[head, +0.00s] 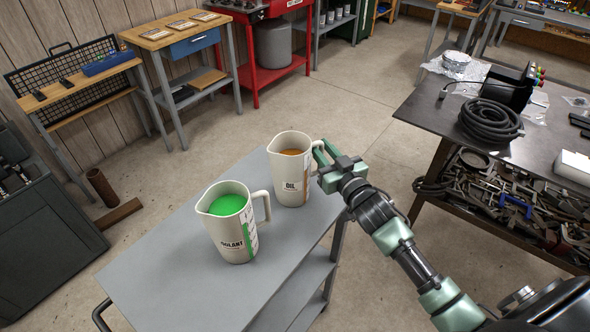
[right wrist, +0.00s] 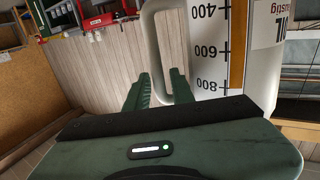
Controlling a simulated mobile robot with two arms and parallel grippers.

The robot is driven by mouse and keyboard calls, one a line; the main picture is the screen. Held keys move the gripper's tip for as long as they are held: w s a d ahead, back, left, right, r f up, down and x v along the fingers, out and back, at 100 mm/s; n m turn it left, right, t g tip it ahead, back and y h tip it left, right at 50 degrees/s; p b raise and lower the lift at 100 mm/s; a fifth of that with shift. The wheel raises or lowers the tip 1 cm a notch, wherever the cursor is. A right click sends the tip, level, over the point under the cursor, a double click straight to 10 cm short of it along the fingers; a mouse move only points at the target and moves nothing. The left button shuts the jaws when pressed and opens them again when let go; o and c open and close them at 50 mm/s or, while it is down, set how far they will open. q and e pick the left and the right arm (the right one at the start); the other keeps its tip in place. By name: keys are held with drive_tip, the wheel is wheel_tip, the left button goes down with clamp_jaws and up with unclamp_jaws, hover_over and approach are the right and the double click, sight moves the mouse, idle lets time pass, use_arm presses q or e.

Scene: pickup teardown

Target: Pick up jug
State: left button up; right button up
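A white jug labelled OIL (head: 290,185) with amber liquid stands upright on the grey cart top. Its handle is on its right side in the head view and also shows in the right wrist view (right wrist: 151,45). A second white jug labelled COOLANT (head: 232,238) with green liquid stands in front and to the left. My right gripper (head: 322,155) is at the oil jug's handle. In the right wrist view its green fingers (right wrist: 160,90) are apart, one on each side of the handle; contact cannot be told. My left gripper is out of view.
The grey cart (head: 165,262) has free room on its left and front. A dark workbench (head: 430,107) with a coiled black hose (head: 491,122) stands to the right, with cluttered metal parts below. Wooden benches and a red stand are at the back.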

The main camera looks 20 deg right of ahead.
drive_tip(key=w, duration=0.3)
drive_tip(key=shift+w+a+f, duration=0.1)
drive_tip(key=shift+w, duration=0.1)
drive_tip(key=shift+s, duration=0.1)
clamp_jaws()
idle(1.0)
